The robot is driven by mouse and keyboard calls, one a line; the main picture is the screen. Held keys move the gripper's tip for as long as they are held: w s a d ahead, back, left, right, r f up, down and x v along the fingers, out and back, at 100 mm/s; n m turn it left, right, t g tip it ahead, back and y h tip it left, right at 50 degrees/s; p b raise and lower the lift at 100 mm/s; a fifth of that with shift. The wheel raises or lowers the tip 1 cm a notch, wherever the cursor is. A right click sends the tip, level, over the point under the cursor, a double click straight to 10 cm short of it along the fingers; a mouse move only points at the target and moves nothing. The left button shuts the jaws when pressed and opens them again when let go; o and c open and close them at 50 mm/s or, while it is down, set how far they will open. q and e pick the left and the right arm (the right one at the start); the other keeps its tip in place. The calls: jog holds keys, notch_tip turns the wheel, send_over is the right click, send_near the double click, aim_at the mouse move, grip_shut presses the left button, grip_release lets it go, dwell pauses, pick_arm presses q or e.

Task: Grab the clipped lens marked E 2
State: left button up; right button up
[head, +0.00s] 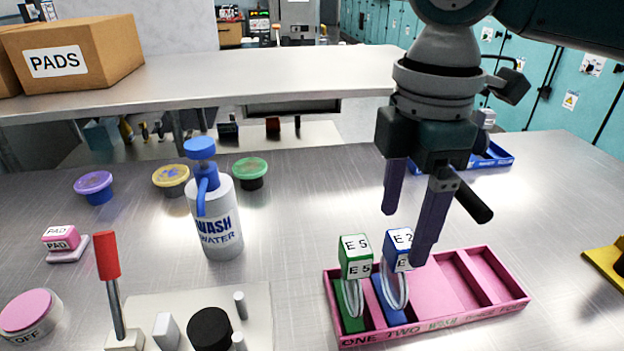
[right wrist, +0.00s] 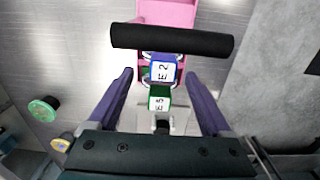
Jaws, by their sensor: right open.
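The clipped lens marked E 2 has a blue clip (head: 393,246) and stands upright in the second slot of the pink tray (head: 440,302). A green-clipped lens marked E 5 (head: 355,257) stands in the first slot to its left. My right gripper (head: 406,250) is open above the tray, with one finger partly in front of the E 2 clip. In the right wrist view, the blue E 2 clip (right wrist: 163,70) and the green E 5 clip (right wrist: 160,100) lie between the spread fingers (right wrist: 162,85). My left gripper is out of view.
A wash water bottle (head: 216,217) stands left of the tray. A panel with a red lever (head: 108,256) and black knob is at the front left. Several lidded cups (head: 172,178) stand behind. The tray's right compartments look empty. A shelf (head: 230,82) spans the back.

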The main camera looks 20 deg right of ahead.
aim_at(405, 238)
jog(key=f, duration=0.4)
jog(key=shift+s+d+f, duration=0.1)
jog(key=shift+s+f, duration=0.15)
jog(key=shift+c, duration=0.3)
grip_shut()
dwell(0.3)
